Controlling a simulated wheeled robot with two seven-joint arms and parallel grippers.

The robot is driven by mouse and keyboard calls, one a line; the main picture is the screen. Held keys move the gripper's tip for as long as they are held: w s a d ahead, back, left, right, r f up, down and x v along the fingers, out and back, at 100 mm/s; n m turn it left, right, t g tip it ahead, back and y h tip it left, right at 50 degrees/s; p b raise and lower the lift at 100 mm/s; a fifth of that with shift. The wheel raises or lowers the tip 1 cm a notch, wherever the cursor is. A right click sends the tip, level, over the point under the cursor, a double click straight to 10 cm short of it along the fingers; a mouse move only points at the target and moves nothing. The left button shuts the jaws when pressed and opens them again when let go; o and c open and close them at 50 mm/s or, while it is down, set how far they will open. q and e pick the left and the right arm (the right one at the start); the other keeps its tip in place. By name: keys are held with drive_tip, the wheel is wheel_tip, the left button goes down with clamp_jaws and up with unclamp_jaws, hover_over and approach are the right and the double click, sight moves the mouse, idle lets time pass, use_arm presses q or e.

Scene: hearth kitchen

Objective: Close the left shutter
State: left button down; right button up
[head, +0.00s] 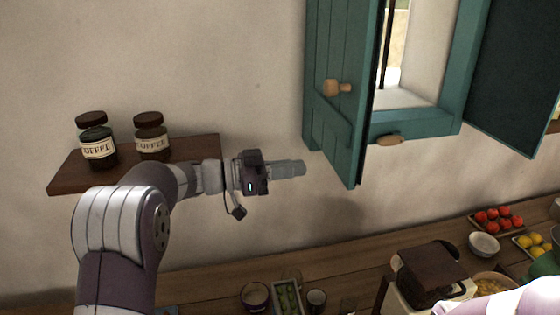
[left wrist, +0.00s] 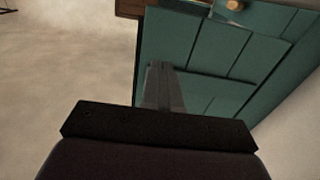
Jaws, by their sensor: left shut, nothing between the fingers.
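The left shutter (head: 336,85) is a teal plank panel with a wooden knob (head: 337,88), swung open and standing out from the wall at the left of the window opening. My left gripper (head: 303,168) is shut and empty, level with the shutter's lower part and just left of it in the head view. In the left wrist view the shut fingers (left wrist: 163,75) overlap the shutter's planks (left wrist: 220,50); I cannot tell whether they touch. The knob also shows at the top of that view (left wrist: 235,5). My right gripper is not in view.
The right shutter (head: 512,65) stands open. A wooden catch (head: 389,140) sits below the window frame. A shelf (head: 75,180) with two coffee jars (head: 97,140) is behind my left arm. The counter (head: 340,262) below holds bowls, fruit trays and a brown-lidded box (head: 432,262).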

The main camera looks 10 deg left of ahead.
sight(346, 163)
use_arm(q)
drive_tip(key=p+x, duration=0.1)
drive_tip(key=x, duration=0.1)
drive_tip(key=p+x, duration=0.1)
drive_tip(key=x, duration=0.2)
drive_tip(key=p+x, duration=0.1)
drive_tip(key=x, duration=0.1)
drive_tip(key=shift+s+d+r, duration=0.25)
drive_tip(key=shift+d+r, duration=0.05)
drive_tip(key=shift+d, duration=0.15)
drive_tip(key=shift+w+d+f, duration=0.15)
drive_tip(key=shift+w, duration=0.05)
drive_tip(key=shift+w+f, duration=0.2)
drive_tip(key=shift+w, duration=0.1)
drive_tip(key=shift+s+d+r, duration=0.1)
drive_tip(key=shift+s+d, duration=0.05)
drive_tip(key=shift+s, duration=0.05)
drive_tip(key=shift+d, duration=0.1)
